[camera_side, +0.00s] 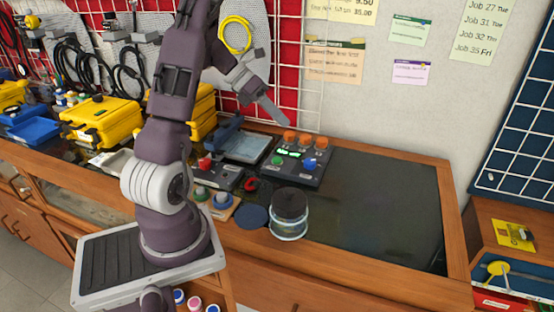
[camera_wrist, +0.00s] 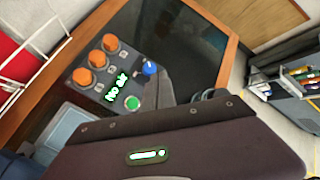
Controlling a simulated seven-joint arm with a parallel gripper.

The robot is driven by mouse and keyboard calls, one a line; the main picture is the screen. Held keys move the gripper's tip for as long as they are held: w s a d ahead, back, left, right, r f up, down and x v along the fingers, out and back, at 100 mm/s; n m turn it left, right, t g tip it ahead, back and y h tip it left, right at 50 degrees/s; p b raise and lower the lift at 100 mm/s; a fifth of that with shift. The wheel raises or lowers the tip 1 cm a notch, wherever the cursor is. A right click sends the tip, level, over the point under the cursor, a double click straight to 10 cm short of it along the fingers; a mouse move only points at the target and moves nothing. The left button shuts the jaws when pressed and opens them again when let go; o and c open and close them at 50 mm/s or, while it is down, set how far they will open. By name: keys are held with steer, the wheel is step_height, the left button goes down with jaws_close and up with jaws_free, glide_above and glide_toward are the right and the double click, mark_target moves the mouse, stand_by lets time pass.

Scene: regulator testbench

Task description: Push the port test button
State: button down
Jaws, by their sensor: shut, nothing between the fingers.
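A dark control panel (camera_side: 313,180) stands on the bench with three orange knobs (camera_side: 305,139) along its back. It has a green button (camera_side: 277,160), a blue knob or button (camera_side: 309,162) and lit green text. In the wrist view the text (camera_wrist: 117,88) reads "No air", with the green button (camera_wrist: 132,103) and blue control (camera_wrist: 150,68) beside it. The small labels are unreadable, so I cannot tell which is the port test button. My gripper (camera_side: 284,120) is shut and empty, above and behind the panel in the side view, apart from it.
A smaller box with a red button (camera_side: 205,163) stands left of the panel. A dark-lidded jar (camera_side: 290,205) stands in front. The dark bench mat (camera_side: 385,205) to the right is clear. A white wire grid (camera_side: 300,70) rises behind.

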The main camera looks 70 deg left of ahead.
mark_target(274, 158)
steer(key=a, duration=0.1)
steer(key=a+f+n, duration=0.1)
steer(key=a+n, duration=0.1)
steer(key=shift+s+f+t, duration=0.3)
steer(key=shift+s+f, duration=0.05)
steer(key=shift+d+f, duration=0.1)
steer(key=shift+f, duration=4.3)
steer(key=shift+f, duration=0.1)
steer(key=shift+f, duration=0.3)
steer(key=shift+f, duration=0.55)
steer(key=shift+r, duration=0.95)
